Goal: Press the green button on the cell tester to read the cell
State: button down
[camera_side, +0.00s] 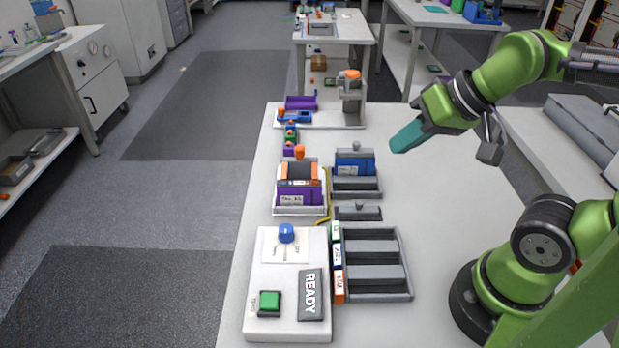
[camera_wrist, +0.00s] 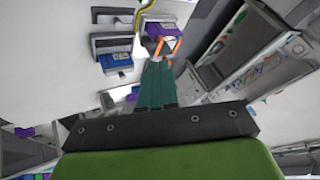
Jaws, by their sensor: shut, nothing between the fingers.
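The cell tester (camera_side: 263,330) is a white box at the front left of the bench in the side view. Its green button (camera_side: 270,302) sits in a dark square frame at the front left of the box. A blue knob (camera_side: 286,233) stands at its back, and a dark panel (camera_side: 311,294) beside the button reads READY. My gripper (camera_side: 396,146), with teal fingers, is shut and empty. It hangs above the bench, behind and to the right of the tester, well apart from it. The shut fingers (camera_wrist: 157,85) also show in the wrist view; I cannot make out the green button there.
Behind the tester is a white holder (camera_side: 300,210) with a purple cell (camera_side: 292,195). A blue cell (camera_side: 354,163) sits in another dark rack. Bare bench lies right of the racks.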

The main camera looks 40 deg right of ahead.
dwell(0.6)
jog(key=n+t+y, duration=0.1)
jog(key=n+y, duration=0.1)
jog(key=n, duration=1.6)
send_over(274, 303)
notch_tip(274, 303, down, 8)
jog(key=shift+f, duration=0.25)
jog(key=shift+f, duration=4.4)
jog(key=shift+f, duration=0.1)
